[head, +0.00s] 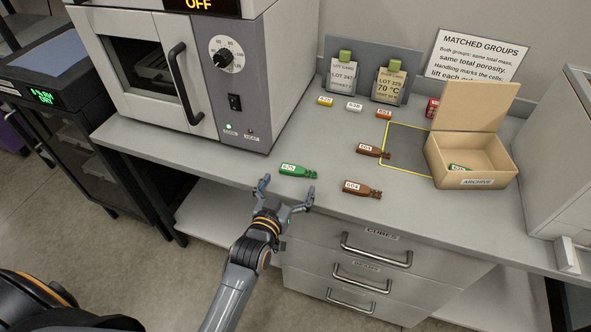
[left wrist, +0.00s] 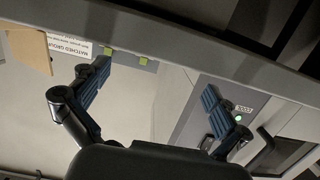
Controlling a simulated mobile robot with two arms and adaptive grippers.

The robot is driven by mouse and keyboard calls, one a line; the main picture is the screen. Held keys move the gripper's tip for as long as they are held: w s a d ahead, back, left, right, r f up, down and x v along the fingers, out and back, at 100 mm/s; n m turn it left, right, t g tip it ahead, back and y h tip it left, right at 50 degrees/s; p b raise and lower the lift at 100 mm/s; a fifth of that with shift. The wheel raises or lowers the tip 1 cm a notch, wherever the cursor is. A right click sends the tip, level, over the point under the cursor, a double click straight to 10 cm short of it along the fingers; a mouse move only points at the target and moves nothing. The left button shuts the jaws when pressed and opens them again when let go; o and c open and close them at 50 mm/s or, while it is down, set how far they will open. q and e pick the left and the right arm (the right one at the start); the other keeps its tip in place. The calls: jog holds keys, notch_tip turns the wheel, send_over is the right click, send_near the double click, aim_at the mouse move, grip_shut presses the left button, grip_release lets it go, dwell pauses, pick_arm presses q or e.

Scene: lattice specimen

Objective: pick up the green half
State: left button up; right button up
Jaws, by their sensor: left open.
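The green half (head: 297,171), a flat piece with a white label and a narrow neck to the right, lies near the front edge of the grey bench. My left gripper (head: 288,189) is open and empty just in front of it, fingers spread to either side at the bench edge. No contact shows. In the left wrist view, the open fingers (left wrist: 155,100) have nothing between them, and I cannot make out the green half there. My right gripper is not in view.
Two brown halves (head: 362,188) (head: 373,151) lie to the right of the green one. An open archive box (head: 473,183) holds a green piece. An oven (head: 195,75) stands at left. Drawers (head: 365,270) sit under the bench edge. A yellow-outlined area (head: 408,140) is bare.

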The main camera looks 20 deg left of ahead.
aim_at(297, 173)
pick_arm(q)
jog(key=shift+w+d+f+p, duration=0.15)
jog(key=shift+w+f, duration=0.1)
jog(key=shift+w, duration=0.85)
jog(key=shift+w+f+p, duration=0.2)
jog(key=shift+w, duration=0.9)
jog(key=shift+w+d+f+p, duration=0.15)
jog(key=shift+w+f, duration=0.1)
jog(key=shift+w, duration=0.85)
jog(key=shift+a, duration=0.1)
jog(key=c, duration=0.5)
